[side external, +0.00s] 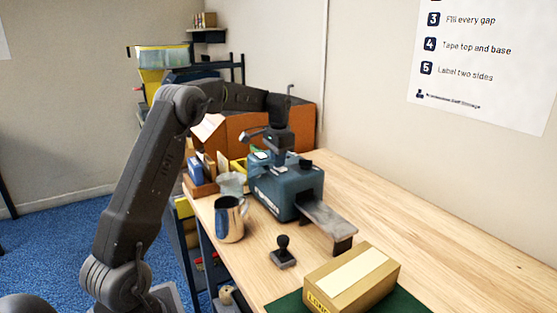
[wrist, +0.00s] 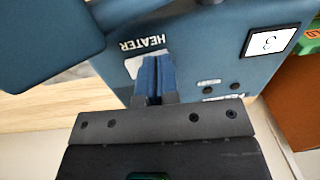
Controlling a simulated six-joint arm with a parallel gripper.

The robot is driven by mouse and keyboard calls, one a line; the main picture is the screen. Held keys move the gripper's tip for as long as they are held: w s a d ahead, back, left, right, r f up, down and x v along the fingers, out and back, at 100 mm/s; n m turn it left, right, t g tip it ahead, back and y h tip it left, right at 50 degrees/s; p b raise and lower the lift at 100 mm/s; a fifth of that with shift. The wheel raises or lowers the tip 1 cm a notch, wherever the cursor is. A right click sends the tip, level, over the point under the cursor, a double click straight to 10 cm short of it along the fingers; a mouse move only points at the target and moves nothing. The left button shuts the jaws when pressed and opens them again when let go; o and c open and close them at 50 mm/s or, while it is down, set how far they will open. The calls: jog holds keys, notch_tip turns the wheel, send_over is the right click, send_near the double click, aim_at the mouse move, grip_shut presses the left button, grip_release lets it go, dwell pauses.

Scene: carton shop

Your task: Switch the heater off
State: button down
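The blue tape machine (side external: 278,192) stands on the wooden bench. In the wrist view, its panel (wrist: 200,60) carries an upside-down HEATER label (wrist: 142,43) with a pale switch plate (wrist: 132,66) beneath it. My gripper (side external: 277,152) is over the top of the machine. In the wrist view, my gripper's two blue fingertips (wrist: 157,68) are together with only a thin line between them, and nothing shows held. They partly cover the switch plate, so the heater switch's position is hidden. Whether the fingertips touch the switch cannot be told.
A metal jug (side external: 230,220) stands left of the machine. A black-handled stamp (side external: 283,252) and a taped carton (side external: 352,280) on a green mat are in front. An orange-brown box (side external: 240,139) stands behind. The bench's right side is clear.

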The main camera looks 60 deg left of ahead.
aim_at(284, 168)
jog(key=shift+d+f, duration=0.15)
jog(key=shift+f, duration=0.2)
jog(key=shift+d, duration=0.1)
jog(key=shift+d+r, duration=0.1)
jog(key=shift+d, duration=0.6)
notch_tip(284, 168, up, 14)
jog(key=shift+d+r, duration=0.25)
jog(key=shift+d, duration=0.05)
jog(key=shift+w, duration=0.1)
jog(key=shift+w+a+r+y, duration=0.1)
jog(key=shift+w+y, duration=0.1)
jog(key=shift+y, duration=0.3)
